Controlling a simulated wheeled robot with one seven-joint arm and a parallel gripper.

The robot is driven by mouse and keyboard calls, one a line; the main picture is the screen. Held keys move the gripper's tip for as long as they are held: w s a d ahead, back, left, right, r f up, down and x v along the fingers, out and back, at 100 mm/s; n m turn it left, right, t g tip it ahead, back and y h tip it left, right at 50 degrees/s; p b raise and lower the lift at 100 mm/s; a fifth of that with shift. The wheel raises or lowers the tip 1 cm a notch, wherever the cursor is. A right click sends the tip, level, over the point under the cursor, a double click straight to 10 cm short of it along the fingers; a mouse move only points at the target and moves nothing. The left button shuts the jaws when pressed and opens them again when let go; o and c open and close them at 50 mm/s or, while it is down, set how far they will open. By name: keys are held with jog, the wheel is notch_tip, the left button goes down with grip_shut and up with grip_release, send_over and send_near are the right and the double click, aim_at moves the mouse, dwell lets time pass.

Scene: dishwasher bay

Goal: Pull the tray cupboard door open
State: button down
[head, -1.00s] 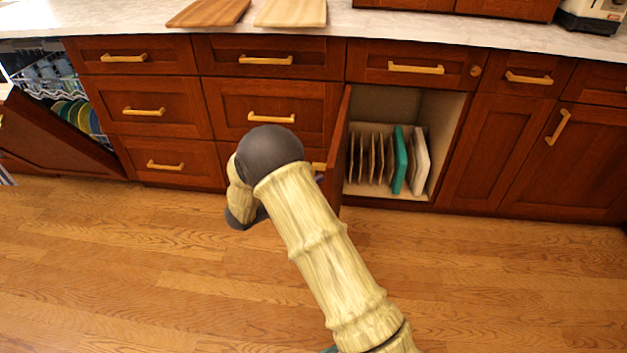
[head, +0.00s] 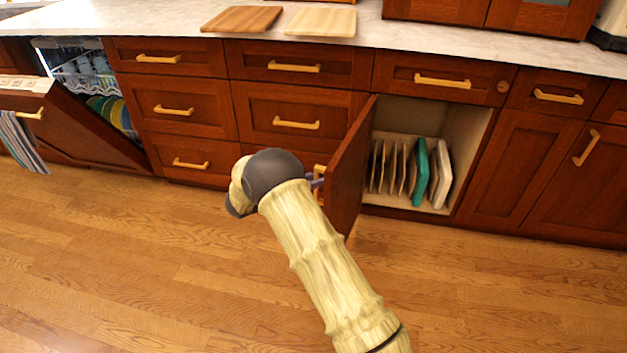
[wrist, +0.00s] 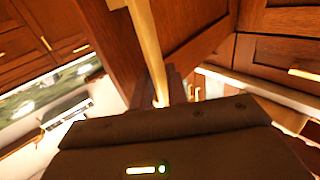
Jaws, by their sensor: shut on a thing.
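The tray cupboard door (head: 350,172) is dark red wood and stands swung open on its left side. Behind it the tray cupboard (head: 408,113) shows upright trays, among them a teal one (head: 420,172) and a white one (head: 441,174). My gripper (head: 318,180) is at the door's outer face, partly hidden behind my arm. In the wrist view my gripper (wrist: 168,92) is shut on the door's brass handle (wrist: 146,45). The handle (head: 319,196) shows only in part in the head view.
An open dishwasher door (head: 85,120) with a striped towel (head: 22,143) is at the left. Closed drawers (head: 290,114) lie left of the cupboard. Two boards (head: 242,19) lie on the counter. The wooden floor (head: 150,260) in front is clear.

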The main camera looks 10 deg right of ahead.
jog(key=c, duration=1.4)
grip_release()
jog(key=shift+w+d, duration=0.25)
jog(key=shift+d, duration=0.25)
jog(key=shift+a, duration=0.2)
jog(key=shift+s+a, duration=0.1)
jog(key=p+v, duration=0.3)
jog(key=v, duration=1.4)
jog(key=shift+a, duration=0.2)
jog(key=shift+f, duration=0.1)
